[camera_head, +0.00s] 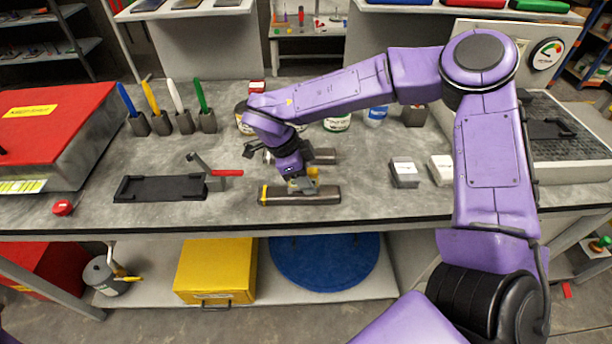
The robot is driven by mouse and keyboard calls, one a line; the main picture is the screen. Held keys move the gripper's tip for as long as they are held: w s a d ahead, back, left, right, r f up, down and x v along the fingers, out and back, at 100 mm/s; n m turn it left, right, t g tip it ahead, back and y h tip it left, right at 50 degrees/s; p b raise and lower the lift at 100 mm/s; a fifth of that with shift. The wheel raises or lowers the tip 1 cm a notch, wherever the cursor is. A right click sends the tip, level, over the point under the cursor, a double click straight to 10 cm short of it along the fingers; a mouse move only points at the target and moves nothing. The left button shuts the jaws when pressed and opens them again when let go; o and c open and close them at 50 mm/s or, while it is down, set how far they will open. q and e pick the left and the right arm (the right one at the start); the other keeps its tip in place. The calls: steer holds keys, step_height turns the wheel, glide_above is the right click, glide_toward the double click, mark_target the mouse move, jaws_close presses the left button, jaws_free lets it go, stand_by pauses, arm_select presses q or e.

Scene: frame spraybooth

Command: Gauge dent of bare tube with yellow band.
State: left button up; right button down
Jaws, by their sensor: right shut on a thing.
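A bare grey metal tube (325,195) lies across the front of the bench, with a yellow band (264,194) near its left end. My right gripper (302,184) points down over the middle of this tube. It is shut on a small yellow-and-grey tool (312,174), mostly hidden by the fingers. The tool is at or just above the tube's top; I cannot tell if they touch. Any dent is hidden or too small to see. Another grey tube (325,156) lies behind, partly covered by my right gripper and arm. My left gripper is not in view.
A black tray (160,189) and a red-handled clamp (225,173) are to the left. Several coloured markers (203,98) stand behind them. Cans (376,116) stand at the back, and small blocks (404,173) to the right. A red-lidded box (50,120) fills the left end.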

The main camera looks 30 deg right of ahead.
steer(key=shift+f, duration=0.4)
steer(key=c, duration=0.6)
jaws_free()
steer(key=shift+c, duration=0.2)
